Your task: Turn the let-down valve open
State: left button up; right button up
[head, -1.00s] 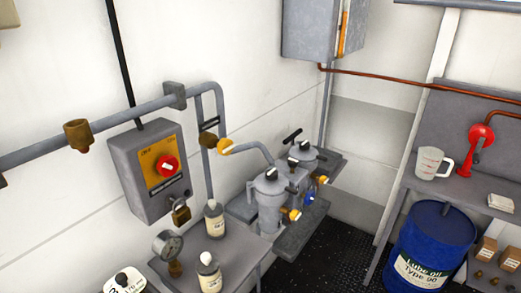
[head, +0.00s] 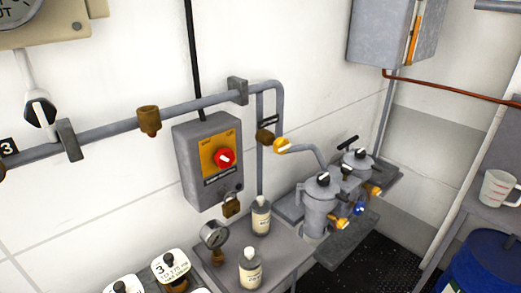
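No readable label in the head view names the let-down valve, so I cannot tell which valve it is. A yellow-knobbed valve (head: 282,145) sits at the bend of the grey pipe. Grey twin canisters (head: 318,207) stand on a shelf to its right. They carry black knobs on top, orange-yellow knobs (head: 343,224) and a small blue knob (head: 360,209) low down. At the far left, a dark round valve (head: 40,111) with a white bar sits above the pipe near a tag marked 3. Neither of my grippers shows.
A grey switch box (head: 205,178) with a red knob and a padlock hangs on the wall. A bench (head: 290,252) below holds a pressure gauge (head: 214,235), two bottles and numbered tags. Dark floor (head: 365,262) shows between.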

aim_at(281, 145)
jog(key=i+l+u, duration=0.25)
jog(key=l, duration=0.35)
jog(key=l+u, duration=0.3)
jog(key=l, duration=0.3)
jog(key=l+u, duration=0.25)
jog(key=l, duration=0.45)
